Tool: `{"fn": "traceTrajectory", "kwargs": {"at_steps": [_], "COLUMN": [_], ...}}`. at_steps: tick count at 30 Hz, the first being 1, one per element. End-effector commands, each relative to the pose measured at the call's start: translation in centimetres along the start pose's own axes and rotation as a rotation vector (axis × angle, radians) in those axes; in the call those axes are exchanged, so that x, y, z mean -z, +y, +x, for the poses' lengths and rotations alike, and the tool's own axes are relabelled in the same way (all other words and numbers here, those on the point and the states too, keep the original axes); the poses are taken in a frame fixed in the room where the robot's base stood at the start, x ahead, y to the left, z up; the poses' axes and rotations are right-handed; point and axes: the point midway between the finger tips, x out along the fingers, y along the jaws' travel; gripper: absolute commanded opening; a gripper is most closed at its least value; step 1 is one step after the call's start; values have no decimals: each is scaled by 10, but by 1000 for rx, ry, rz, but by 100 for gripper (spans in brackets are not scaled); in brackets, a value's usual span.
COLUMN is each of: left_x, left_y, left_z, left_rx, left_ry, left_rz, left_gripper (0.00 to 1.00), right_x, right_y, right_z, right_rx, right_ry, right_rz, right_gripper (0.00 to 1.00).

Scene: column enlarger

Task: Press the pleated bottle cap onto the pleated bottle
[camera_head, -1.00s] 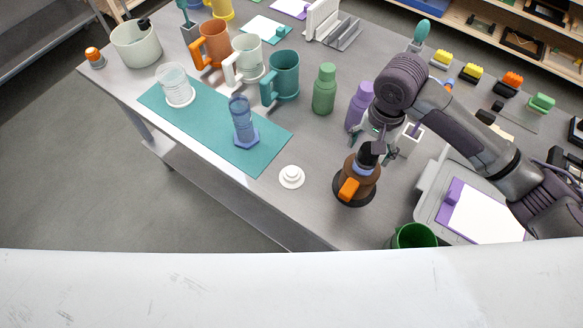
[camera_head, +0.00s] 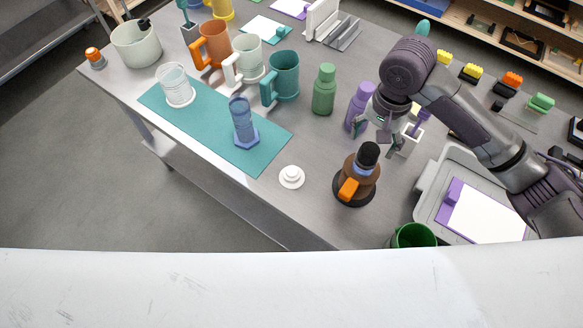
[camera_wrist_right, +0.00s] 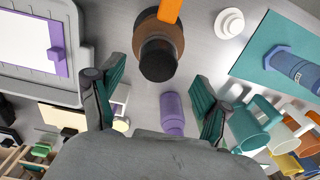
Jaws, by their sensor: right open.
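A clear ribbed jar-like bottle (camera_head: 176,84) stands on a white round base on the teal mat. A blue ridged bottle (camera_head: 242,118) with a hexagonal foot stands near it and also shows in the right wrist view (camera_wrist_right: 296,69). I cannot tell which is the pleated bottle. A white stepped round cap (camera_head: 291,176), perhaps the pleated cap, lies on the bare table and shows in the right wrist view (camera_wrist_right: 229,22). My right gripper (camera_head: 380,138) is open and empty, right of the cap, above the table by the purple bottle; it also shows in the wrist view (camera_wrist_right: 155,74). My left gripper is out of view.
A brown-and-black device (camera_head: 357,183) with an orange handle stands between cap and gripper. A purple bottle (camera_head: 359,105), green bottle (camera_head: 324,90) and several mugs stand behind. A grey tray (camera_head: 429,193) is at right. The table around the cap is clear.

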Motion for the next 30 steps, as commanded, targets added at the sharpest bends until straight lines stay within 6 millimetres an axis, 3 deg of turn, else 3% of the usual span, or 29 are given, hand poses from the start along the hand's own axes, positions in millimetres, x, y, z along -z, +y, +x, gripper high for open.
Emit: {"fn": "traceTrajectory", "kwargs": {"at_steps": [30], "left_x": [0], "left_y": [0], "left_z": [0], "left_rx": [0], "left_ry": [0], "left_rz": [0], "left_gripper": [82], "right_x": [0], "right_y": [0], "right_z": [-41], "right_rx": [1], "right_ry": [1], "right_rz": [1], "right_gripper": [77]}}
